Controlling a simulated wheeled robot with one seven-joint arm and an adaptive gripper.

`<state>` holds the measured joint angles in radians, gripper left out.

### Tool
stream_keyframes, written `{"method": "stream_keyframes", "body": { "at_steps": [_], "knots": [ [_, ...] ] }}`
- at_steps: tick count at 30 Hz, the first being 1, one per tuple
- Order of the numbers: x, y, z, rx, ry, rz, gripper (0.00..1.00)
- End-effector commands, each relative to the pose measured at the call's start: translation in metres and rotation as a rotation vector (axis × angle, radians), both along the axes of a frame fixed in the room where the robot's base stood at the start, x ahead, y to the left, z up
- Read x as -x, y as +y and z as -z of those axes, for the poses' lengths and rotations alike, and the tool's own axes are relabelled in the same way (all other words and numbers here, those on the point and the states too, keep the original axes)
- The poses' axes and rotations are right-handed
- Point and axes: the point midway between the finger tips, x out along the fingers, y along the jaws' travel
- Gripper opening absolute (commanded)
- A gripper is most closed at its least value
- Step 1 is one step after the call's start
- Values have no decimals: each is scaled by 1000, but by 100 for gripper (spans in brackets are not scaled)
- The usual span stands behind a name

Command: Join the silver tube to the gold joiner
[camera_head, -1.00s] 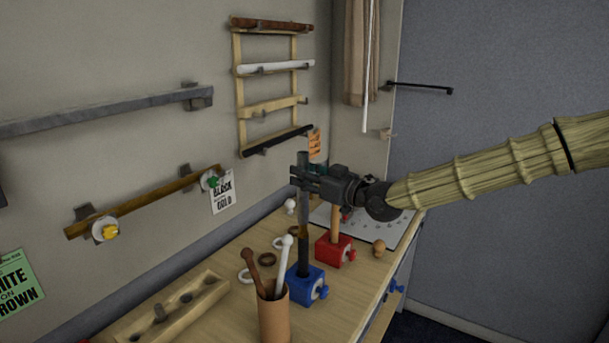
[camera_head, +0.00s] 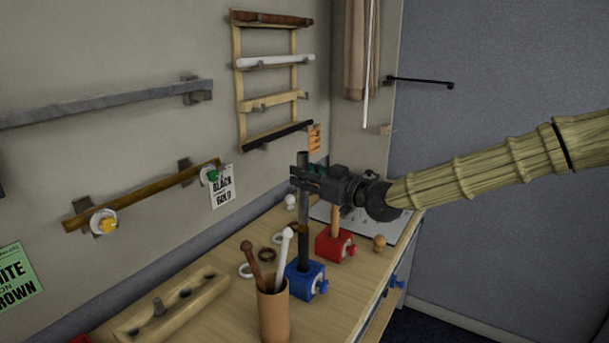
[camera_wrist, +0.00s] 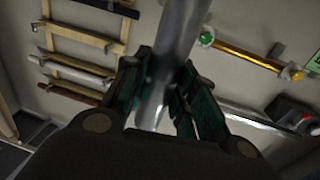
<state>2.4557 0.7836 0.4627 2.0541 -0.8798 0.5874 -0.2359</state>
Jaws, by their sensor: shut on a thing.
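My gripper (camera_head: 303,181) is shut on the silver tube (camera_head: 303,210), which stands upright; its top shows just above the fingers. In the wrist view my gripper (camera_wrist: 163,85) grips the smooth grey tube (camera_wrist: 180,35). Below it, a dark rod stands in the blue block (camera_head: 306,282). A small brownish band, seemingly the gold joiner (camera_head: 303,230), shows between tube and rod. The tube appears in line with it, but I cannot tell whether it is seated or only touching.
A red block (camera_head: 333,245) with a wooden rod stands just behind. A brown cup (camera_head: 273,315) with two sticks is in front, near the blue block. A wooden holder (camera_head: 170,305) lies left. Rings (camera_head: 267,254) lie on the table. A wall rack (camera_head: 240,90) holds rods.

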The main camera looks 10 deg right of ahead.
Motion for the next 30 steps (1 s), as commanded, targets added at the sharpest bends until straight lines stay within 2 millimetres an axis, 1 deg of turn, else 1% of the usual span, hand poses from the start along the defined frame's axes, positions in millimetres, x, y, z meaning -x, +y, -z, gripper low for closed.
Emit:
{"method": "stream_keyframes", "body": {
  "at_steps": [23, 24, 26, 27, 28, 30],
  "knots": [
    [0, 0, 15, 0, 0, 0, 1],
    [0, 0, 15, -1, -1, 0, 31],
    [0, 0, 14, -1, -1, 0, 42],
    [0, 0, 14, -1, -1, 0, 49],
    [0, 0, 14, 0, 0, 0, 52],
    [0, 0, 14, 0, 0, 0, 52]
  ]
}}
